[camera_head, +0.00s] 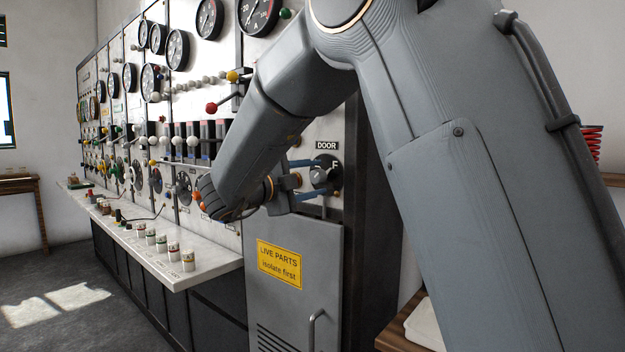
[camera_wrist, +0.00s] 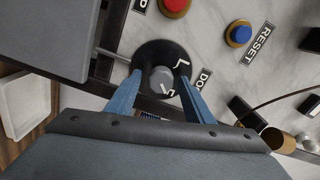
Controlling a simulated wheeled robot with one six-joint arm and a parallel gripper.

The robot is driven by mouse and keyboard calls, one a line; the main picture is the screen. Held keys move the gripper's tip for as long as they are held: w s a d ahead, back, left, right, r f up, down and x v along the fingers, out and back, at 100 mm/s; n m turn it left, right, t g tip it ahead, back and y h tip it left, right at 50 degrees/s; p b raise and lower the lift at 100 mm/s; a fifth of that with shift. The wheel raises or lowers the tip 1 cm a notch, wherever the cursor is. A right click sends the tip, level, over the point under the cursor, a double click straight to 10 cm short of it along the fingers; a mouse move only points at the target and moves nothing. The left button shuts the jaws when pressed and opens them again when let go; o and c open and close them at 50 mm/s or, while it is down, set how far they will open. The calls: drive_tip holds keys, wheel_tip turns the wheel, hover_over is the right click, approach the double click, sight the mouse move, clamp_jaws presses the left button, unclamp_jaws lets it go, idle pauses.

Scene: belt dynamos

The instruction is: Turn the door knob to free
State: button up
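The door knob (camera_head: 321,175) is a small grey knob on a black round dial, under a DOOR label on the panel. In the wrist view the knob (camera_wrist: 161,79) sits at the dial's middle, with the letters L and F on its right side. The knob's pointing direction is not clear to me. My gripper (camera_head: 312,177) reaches in from the left, in front of the dial. In the wrist view its blue fingers (camera_wrist: 160,84) are apart, one on each side of the knob, with gaps between them and it.
A grey cabinet door (camera_head: 290,235) with a yellow sign (camera_head: 279,264) and a handle (camera_head: 312,328) is below the dial. A blue RESET button (camera_wrist: 239,33) and a red button (camera_wrist: 175,6) are nearby. A white tray (camera_head: 424,325) stands at lower right.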

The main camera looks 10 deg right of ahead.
drive_tip(key=shift+a, duration=0.1)
drive_tip(key=b+v, duration=0.1)
drive_tip(key=v, duration=0.6)
drive_tip(key=shift+s+a, duration=0.25)
